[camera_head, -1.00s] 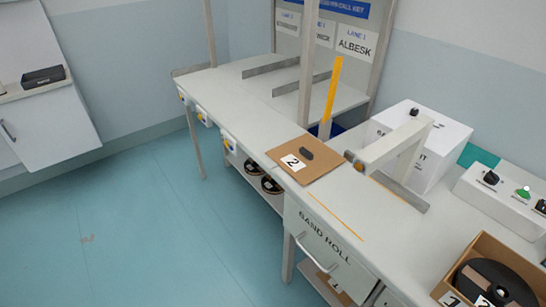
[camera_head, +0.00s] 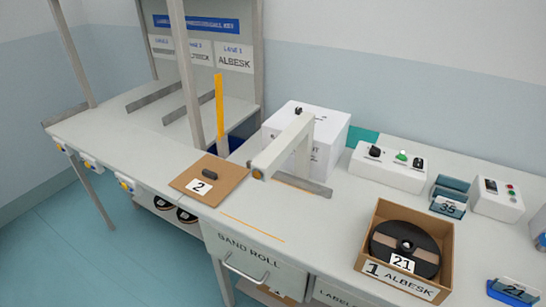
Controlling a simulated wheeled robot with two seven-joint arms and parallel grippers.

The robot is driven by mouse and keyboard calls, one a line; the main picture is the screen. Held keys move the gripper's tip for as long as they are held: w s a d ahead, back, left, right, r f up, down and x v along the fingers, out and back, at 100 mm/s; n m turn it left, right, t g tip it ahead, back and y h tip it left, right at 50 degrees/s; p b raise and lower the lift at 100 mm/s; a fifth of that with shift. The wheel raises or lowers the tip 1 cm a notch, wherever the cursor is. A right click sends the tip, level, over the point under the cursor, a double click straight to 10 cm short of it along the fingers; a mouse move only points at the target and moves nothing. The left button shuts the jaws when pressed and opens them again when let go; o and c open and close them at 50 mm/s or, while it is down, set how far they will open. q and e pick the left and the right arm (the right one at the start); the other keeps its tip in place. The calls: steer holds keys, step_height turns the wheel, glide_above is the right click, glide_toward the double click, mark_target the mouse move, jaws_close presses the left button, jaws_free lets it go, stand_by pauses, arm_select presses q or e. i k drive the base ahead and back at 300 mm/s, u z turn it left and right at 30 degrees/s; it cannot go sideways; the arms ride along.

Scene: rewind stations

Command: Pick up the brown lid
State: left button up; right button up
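The brown lid (camera_head: 227,178) lies flat on the white bench, near its front edge and left of the grey-white arm fixture. It is a flat brown square with a dark handle (camera_head: 210,185) on top and a white label reading 2 (camera_head: 198,187). Nothing covers it. Neither of my grippers shows in the head view.
An open brown box (camera_head: 447,262) holding a black reel (camera_head: 421,237) labelled 21 stands at the right. The fixture (camera_head: 283,147) and a white box (camera_head: 328,149) stand right of the lid. A control box (camera_head: 388,168) is behind. Bench space in front of the fixture is clear.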

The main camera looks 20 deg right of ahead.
mark_target(210, 179)
steer(key=u, duration=0.5)
steer(key=k, duration=0.6)
steer(key=u, duration=1.15)
steer(key=i, duration=1.15)
steer(key=z, duration=0.45)
steer(key=i, duration=1.1)
steer(key=z, duration=1.1)
